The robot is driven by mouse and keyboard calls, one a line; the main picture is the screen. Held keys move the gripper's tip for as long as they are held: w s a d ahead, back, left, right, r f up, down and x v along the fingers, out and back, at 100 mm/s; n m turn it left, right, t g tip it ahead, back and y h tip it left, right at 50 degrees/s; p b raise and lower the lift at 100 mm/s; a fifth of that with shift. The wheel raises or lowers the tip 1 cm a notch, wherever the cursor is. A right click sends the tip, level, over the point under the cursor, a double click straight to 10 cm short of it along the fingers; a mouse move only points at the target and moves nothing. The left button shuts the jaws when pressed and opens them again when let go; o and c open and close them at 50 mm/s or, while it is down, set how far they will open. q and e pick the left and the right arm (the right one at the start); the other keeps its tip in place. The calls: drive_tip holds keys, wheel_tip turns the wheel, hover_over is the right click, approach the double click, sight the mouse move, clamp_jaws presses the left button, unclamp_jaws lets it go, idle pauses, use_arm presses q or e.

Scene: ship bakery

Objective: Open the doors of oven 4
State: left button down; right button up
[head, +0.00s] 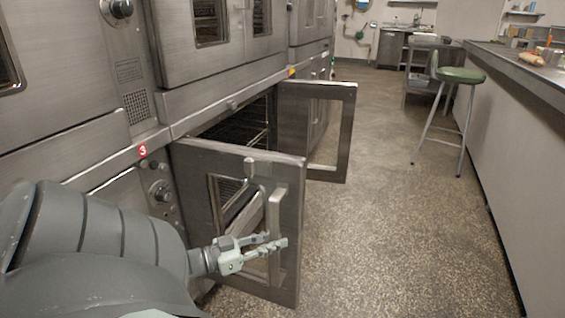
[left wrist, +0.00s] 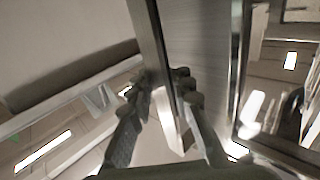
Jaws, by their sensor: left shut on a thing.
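The lower oven with a dark, racked cavity (head: 240,127) stands at the left in the head view, with both doors swung outward. The near door (head: 292,205) has a window and a vertical bar handle (head: 275,208). The far door (head: 292,125) also stands open, farther back. My left gripper (head: 275,243) is at the near door's handle, low on the bar, and shut on it. In the left wrist view, its fingers (left wrist: 172,88) close around a long bar; the picture is blurred. A red "3" label (head: 142,150) is on the panel beside this oven; no 4 is readable.
A green-topped stool (head: 460,76) stands on the speckled floor to the right. A long counter (head: 520,66) runs along the right side. The floor (head: 390,220) between the oven doors and the counter is clear. Upper ovens (head: 200,75) line the left.

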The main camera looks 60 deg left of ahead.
use_arm(q)
drive_tip(key=shift+s+f, duration=0.1)
drive_tip(key=shift+f, duration=0.1)
drive_tip(key=c, duration=1.7)
unclamp_jaws()
drive_tip(key=shift+o, duration=0.4)
drive_tip(key=shift+r, duration=0.1)
drive_tip(key=s+a, duration=0.2)
drive_tip(key=s, duration=0.9)
drive_tip(key=shift+s+a, duration=0.2)
drive_tip(key=shift+s, duration=0.15)
